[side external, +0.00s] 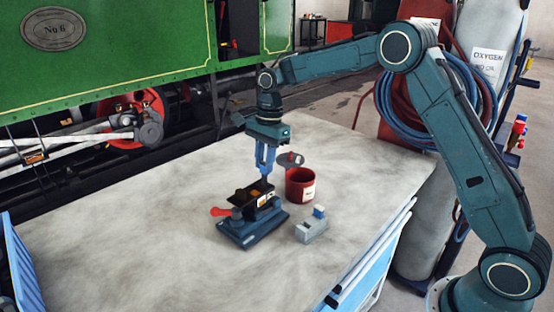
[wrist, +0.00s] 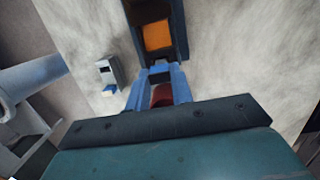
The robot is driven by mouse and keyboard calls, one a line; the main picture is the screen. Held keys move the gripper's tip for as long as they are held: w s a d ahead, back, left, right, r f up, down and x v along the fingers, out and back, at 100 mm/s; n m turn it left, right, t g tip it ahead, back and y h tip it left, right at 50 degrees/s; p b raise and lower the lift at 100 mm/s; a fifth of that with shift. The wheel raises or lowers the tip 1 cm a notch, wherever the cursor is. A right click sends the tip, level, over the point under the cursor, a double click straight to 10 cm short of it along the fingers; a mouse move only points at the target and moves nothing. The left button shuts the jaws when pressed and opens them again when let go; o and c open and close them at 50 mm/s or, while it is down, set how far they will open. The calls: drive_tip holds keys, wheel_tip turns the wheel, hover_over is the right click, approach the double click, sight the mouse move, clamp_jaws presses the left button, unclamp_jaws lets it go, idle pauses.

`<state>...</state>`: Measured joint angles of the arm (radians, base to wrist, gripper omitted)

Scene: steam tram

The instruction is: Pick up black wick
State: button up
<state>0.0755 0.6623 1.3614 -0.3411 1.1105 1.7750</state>
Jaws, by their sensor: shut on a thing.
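My gripper (side external: 265,172) points straight down over the vise, its blue fingers shut on a small dark piece, which I take for the black wick (side external: 264,183). In the wrist view my gripper (wrist: 160,70) holds this black wick (wrist: 160,78) between the fingertips. The wick is mostly hidden by the fingers. Right below and beside it is a black box with an orange panel (side external: 263,200), clamped in a dark blue vise (side external: 246,236) with a red handle (side external: 221,212). I cannot tell whether the wick still touches the box.
An open red tin (side external: 300,190) stands right of the vise, with a grey disc-shaped part (side external: 290,160) behind it. The bench's left side (side external: 110,235) is clear. A green tram (side external: 150,40) stands behind.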

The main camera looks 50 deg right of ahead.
wheel_tip(320, 180, up, 7)
drive_tip(key=shift+f, duration=0.2)
